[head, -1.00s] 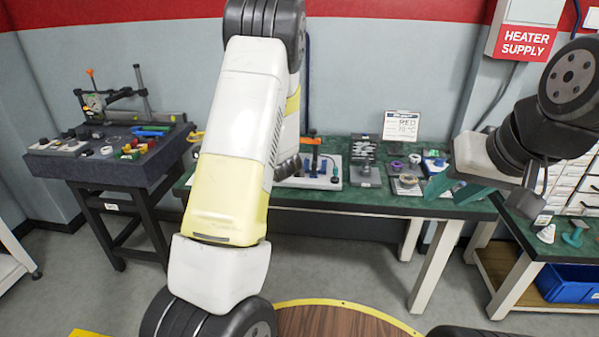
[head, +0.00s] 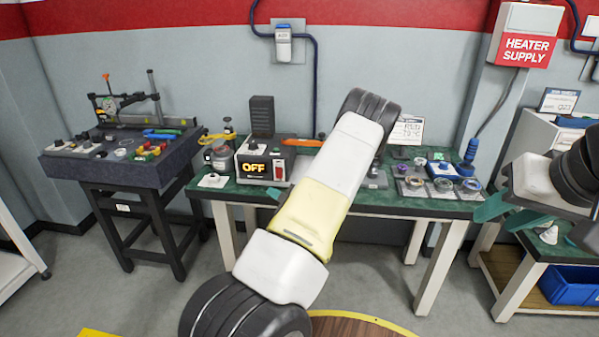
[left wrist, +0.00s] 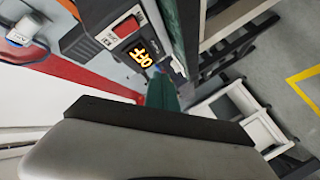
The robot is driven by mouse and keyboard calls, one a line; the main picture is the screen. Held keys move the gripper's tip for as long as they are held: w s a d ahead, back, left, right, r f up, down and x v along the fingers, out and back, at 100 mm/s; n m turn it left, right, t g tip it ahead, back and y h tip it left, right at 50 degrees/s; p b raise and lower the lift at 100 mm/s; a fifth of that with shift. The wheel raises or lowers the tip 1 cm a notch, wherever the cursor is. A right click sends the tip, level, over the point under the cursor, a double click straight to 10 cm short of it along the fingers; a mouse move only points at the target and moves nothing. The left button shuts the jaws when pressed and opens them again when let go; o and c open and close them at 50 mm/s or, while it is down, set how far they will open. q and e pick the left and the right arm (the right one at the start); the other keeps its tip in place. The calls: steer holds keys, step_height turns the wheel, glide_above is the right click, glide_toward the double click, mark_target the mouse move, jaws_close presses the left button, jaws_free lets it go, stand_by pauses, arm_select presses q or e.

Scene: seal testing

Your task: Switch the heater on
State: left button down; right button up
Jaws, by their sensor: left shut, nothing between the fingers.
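The heater unit (head: 249,150), a box with a lit orange OFF display, stands on the left part of the green bench. A red switch (head: 278,171) is on its front, right of the display. In the left wrist view the OFF display (left wrist: 141,53) and red switch (left wrist: 127,27) show close up. My left gripper (left wrist: 162,92) is shut and empty, its teal fingers close to the display; I cannot tell whether they touch. In the head view my left arm hides most of that gripper. My right gripper (head: 507,212) is open and empty at the bench's right end.
A red HEATER SUPPLY sign (head: 526,50) is on a wall box at upper right. A jar (head: 221,158) stands left of the heater. Several rings lie on a tray (head: 412,190) to the right. A dark test table (head: 112,172) stands far left.

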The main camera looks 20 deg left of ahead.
arm_select(q)
steer(key=shift+w+a+f, duration=0.2)
steer(key=shift+w+a, duration=0.15)
steer(key=shift+w, duration=1.05)
steer(key=shift+w+a+f, duration=0.15)
steer(key=shift+w+a, duration=0.2)
steer(key=shift+w, duration=1.1)
steer(key=shift+w+a+f, duration=0.2)
steer(key=shift+w+a, duration=0.15)
steer(key=shift+w, duration=1.05)
steer(key=shift+w+a, duration=0.1)
steer(key=shift+w, duration=0.3)
steer(key=shift+w+a, duration=0.1)
steer(key=shift+w, duration=0.2)
steer(key=shift+s, duration=0.1)
steer(key=shift+s+d, duration=0.2)
steer(key=shift+s, duration=0.45)
steer(key=s, duration=0.3)
steer(key=s+d, duration=0.1)
steer(key=shift+s+d+r, duration=0.1)
steer(key=shift+s+r, duration=0.25)
steer(key=shift+s, duration=0.05)
